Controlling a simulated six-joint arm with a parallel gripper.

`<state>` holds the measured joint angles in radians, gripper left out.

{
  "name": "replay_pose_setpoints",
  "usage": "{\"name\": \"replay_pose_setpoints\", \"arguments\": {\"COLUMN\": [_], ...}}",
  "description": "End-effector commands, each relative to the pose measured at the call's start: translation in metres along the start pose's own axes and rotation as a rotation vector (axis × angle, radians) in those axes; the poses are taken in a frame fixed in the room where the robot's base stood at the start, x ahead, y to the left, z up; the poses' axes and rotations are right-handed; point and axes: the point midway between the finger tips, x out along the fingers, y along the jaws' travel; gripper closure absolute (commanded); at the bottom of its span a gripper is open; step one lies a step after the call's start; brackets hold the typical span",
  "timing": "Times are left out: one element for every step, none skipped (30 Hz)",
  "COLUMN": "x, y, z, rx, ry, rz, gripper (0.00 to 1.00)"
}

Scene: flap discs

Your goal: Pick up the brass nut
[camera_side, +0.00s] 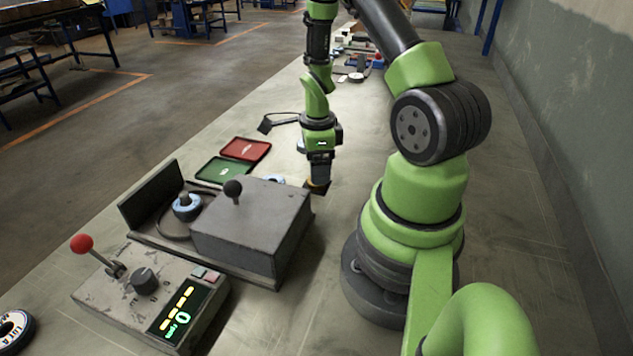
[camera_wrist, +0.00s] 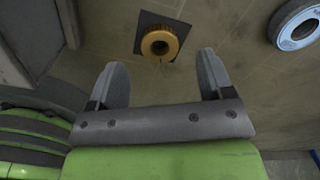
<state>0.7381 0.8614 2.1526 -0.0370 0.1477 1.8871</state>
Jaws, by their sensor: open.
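The brass nut (camera_wrist: 160,43) is a yellow-gold ring at the top middle of the wrist view. It lies on a dark square plate (camera_wrist: 177,29) on the bench. My gripper (camera_wrist: 158,75) is open and empty, and the nut shows beyond and between its two fingertips, apart from them. In the side view my gripper (camera_side: 318,184) points down behind the grey box, low over the bench. The nut cannot be made out clearly there; a bit of dark plate and brass colour shows at the fingertips.
A grey box with a black knob (camera_side: 250,222) stands close to my gripper. A flap disc (camera_wrist: 297,24) lies right of the nut. A red tray (camera_side: 246,149) and a green tray (camera_side: 222,169) lie to the left. A control panel (camera_side: 150,297) with a red-topped lever is in front.

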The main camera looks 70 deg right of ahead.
Motion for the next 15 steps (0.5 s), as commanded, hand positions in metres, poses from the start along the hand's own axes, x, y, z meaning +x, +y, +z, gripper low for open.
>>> {"name": "replay_pose_setpoints", "arguments": {"x": [0.009,0.013,0.019,0.023,0.026,0.029,0.031,0.033,0.034,0.034,0.034,0.034,0.034,0.034,0.034], "y": [0.001,0.001,0.001,0.001,0.000,0.000,0.000,0.000,0.000,0.000,0.000,0.000,0.000,0.000,0.000], "z": [0.000,0.000,0.000,0.000,0.000,0.000,0.000,0.000,0.000,0.000,0.000,0.000,0.000,0.000,0.000], "rx": [0.000,-0.001,0.000,0.000,0.000,-0.001,-0.001,-0.001,-0.001,-0.001,-0.001,-0.001,-0.001,-0.001,-0.001], "ry": [0.002,0.001,0.001,0.001,0.001,0.001,0.000,0.000,0.000,0.000,0.000,-0.001,-0.001,-0.001,-0.001], "rz": [0.005,0.004,0.004,0.004,0.004,0.003,0.002,0.001,0.001,0.000,0.000,0.000,0.000,0.000,0.000], "gripper": [0.26,0.26,0.26,0.26,0.26,0.26,0.26,0.26,0.26,0.26,0.26,0.26,0.26,0.26,0.26]}}
